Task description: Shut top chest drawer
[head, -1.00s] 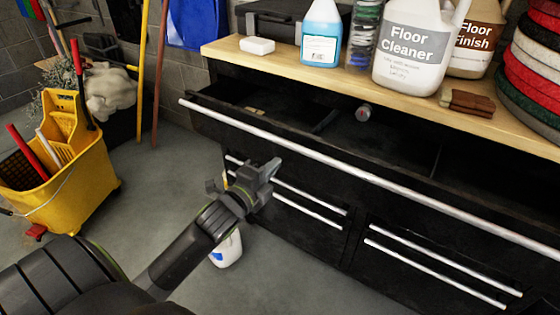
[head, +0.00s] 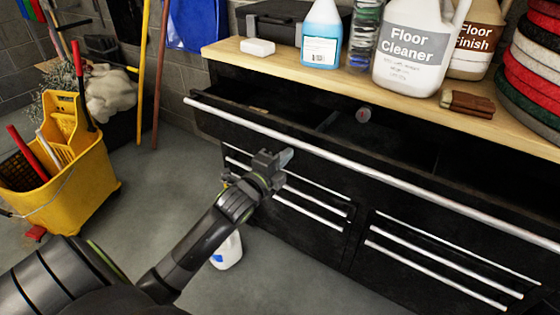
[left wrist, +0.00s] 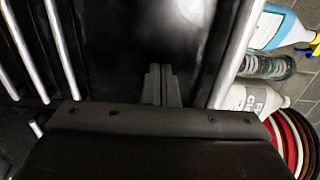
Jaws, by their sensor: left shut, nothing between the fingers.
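The black chest (head: 300,195) has a wooden top. Its wide top drawer (head: 330,150) stands partly pulled out, with a long silver handle bar (head: 350,160) along its front edge. A few small items lie inside, among them a dark cylinder (head: 363,115). My left gripper (head: 285,157) is shut and empty, just below the handle bar in front of the chest's left part. In the left wrist view its shut fingers (left wrist: 162,85) point at the black drawer front, beside a silver bar. Whether they touch it I cannot tell. My right gripper does not show.
Bottles of blue liquid (head: 321,35), floor cleaner (head: 410,45) and floor finish (head: 478,38) stand on the wooden top (head: 300,60) beside stacked pads (head: 530,70). A yellow mop bucket (head: 60,165) stands left. A white bottle (head: 228,250) stands on the floor below my arm.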

